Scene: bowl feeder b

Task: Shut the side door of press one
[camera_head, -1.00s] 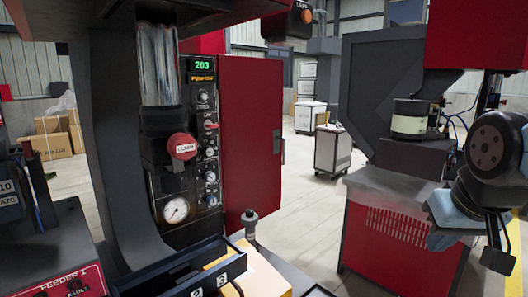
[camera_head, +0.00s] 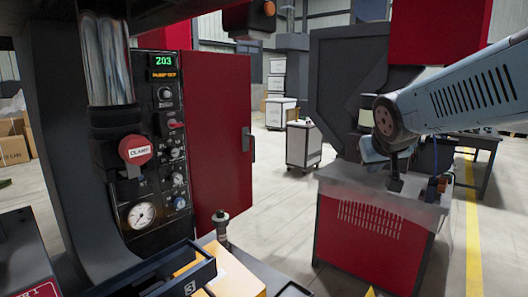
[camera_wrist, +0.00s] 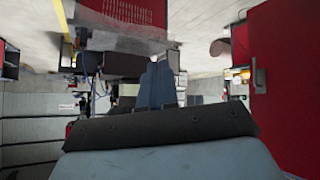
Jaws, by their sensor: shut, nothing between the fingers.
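The red side door (camera_head: 218,140) of the press stands open in the head view, swung out to the right of the control panel (camera_head: 168,140). Its grey handle (camera_head: 247,140) is on the door's right edge. The door (camera_wrist: 285,100) also shows at the right of the wrist view with its handle (camera_wrist: 259,76). My gripper (camera_head: 395,184) is right of the door in the head view, apart from it, in front of another red machine. Its fingers (camera_wrist: 157,86) are together and empty in the wrist view.
A second red and grey machine (camera_head: 375,230) stands at the right, behind my gripper. A grey tray (camera_head: 185,275) and an upright post (camera_head: 220,225) are below the door. A white cart (camera_head: 303,145) stands on open floor beyond the door.

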